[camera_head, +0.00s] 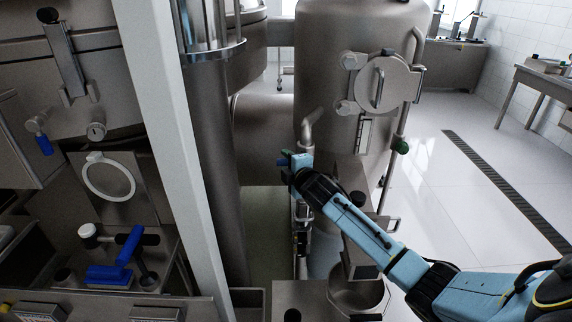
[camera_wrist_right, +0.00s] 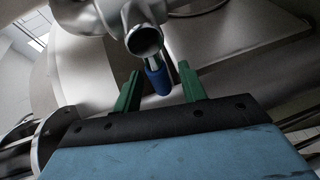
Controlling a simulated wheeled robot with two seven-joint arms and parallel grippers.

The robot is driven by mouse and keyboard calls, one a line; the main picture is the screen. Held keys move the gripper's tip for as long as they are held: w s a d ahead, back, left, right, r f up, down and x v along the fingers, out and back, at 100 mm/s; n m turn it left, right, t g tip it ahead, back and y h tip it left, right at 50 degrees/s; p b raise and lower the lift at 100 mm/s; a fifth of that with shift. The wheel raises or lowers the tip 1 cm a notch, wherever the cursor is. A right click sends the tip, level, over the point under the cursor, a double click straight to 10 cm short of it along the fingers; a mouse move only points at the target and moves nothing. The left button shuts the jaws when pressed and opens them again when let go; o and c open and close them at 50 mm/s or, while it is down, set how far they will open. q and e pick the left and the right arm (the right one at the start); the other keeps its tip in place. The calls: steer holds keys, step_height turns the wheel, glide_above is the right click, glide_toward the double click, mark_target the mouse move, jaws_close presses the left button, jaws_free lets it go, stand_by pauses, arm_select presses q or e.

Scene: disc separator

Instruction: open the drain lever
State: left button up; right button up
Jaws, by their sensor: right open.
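The drain lever shows as a short blue handle (camera_wrist_right: 156,80) below a metal pipe with an open round end (camera_wrist_right: 144,40) in the right wrist view. My right gripper (camera_wrist_right: 160,76) is open, with one green finger on each side of the blue handle. A gap shows on both sides, and I see no grip on it. In the head view my right gripper (camera_head: 297,160) is beside the large steel tank, under a bent pipe (camera_head: 309,125). A small blue bit (camera_head: 283,161) shows at its tip there. My left gripper is out of view.
The steel tank (camera_head: 345,60) has a round hatch (camera_head: 387,84). A pale post (camera_head: 160,110) stands at the left. Other blue handles are on the left machine (camera_head: 127,250). A metal bowl (camera_head: 357,297) is below my right arm. The tiled floor at the right is clear.

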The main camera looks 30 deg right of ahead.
steer(key=shift+w+f, duration=0.1)
steer(key=shift+w, duration=0.4)
steer(key=shift+d, duration=0.1)
jaws_close()
